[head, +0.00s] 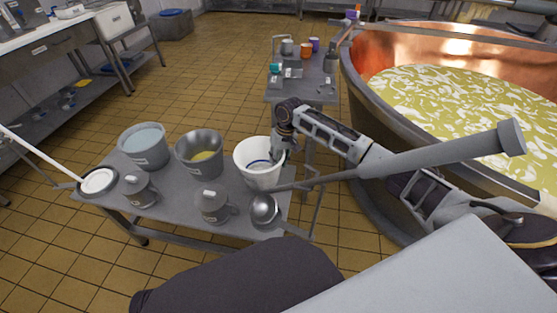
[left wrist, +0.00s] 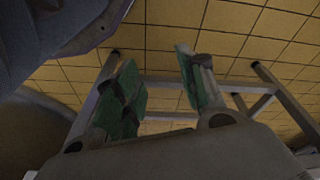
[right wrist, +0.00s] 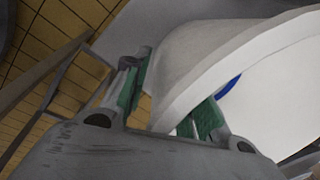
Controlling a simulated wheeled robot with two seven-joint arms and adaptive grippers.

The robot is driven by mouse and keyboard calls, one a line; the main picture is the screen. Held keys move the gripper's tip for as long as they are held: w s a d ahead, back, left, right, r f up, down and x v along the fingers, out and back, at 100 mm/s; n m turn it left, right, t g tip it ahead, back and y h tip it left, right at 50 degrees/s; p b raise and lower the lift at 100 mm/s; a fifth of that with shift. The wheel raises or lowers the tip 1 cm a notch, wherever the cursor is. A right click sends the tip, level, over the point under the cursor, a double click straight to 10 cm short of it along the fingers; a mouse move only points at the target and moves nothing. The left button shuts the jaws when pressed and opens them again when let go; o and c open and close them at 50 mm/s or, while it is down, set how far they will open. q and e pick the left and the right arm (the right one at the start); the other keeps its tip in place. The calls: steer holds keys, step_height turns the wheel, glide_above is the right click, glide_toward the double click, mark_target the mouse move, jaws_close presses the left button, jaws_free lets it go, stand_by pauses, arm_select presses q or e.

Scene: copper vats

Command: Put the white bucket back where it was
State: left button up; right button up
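The white bucket (head: 252,176) stands upright on the right end of the low grey table (head: 180,213). My right gripper (head: 277,158) is at the bucket's right rim. In the right wrist view the bucket (right wrist: 190,62) fills the upper right. One finger of the right gripper (right wrist: 172,100) is outside the wall and the other is inside, partly hidden by the rim. The fingers look apart, straddling the rim; contact is unclear. My left gripper (left wrist: 160,88) is open and empty above the tiled floor and a metal frame. It is not distinguishable in the head view.
Two other buckets (head: 144,147) (head: 200,155), lidded pots (head: 139,190) (head: 215,207) and a ladle (head: 264,209) crowd the table. A small table (head: 318,91) with cups stands behind. A copper vat (head: 365,55) is at right.

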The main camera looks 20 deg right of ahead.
steer(key=shift+d+r, duration=0.1)
steer(key=shift+r, duration=0.55)
arm_select(q)
step_height(320, 180, down, 7)
steer(key=s+a+p, duration=0.1)
steer(key=p, duration=0.2)
steer(key=shift+a, duration=0.2)
arm_select(e)
step_height(320, 180, up, 11)
steer(key=d, duration=0.1)
steer(key=shift+d, duration=0.4)
arm_select(q)
steer(key=shift+r+g, duration=0.1)
steer(key=shift+g, duration=0.2)
arm_select(e)
steer(key=shift+f, duration=0.1)
arm_select(q)
steer(key=shift+s, duration=0.1)
arm_select(e)
steer(key=shift+f, duration=0.1)
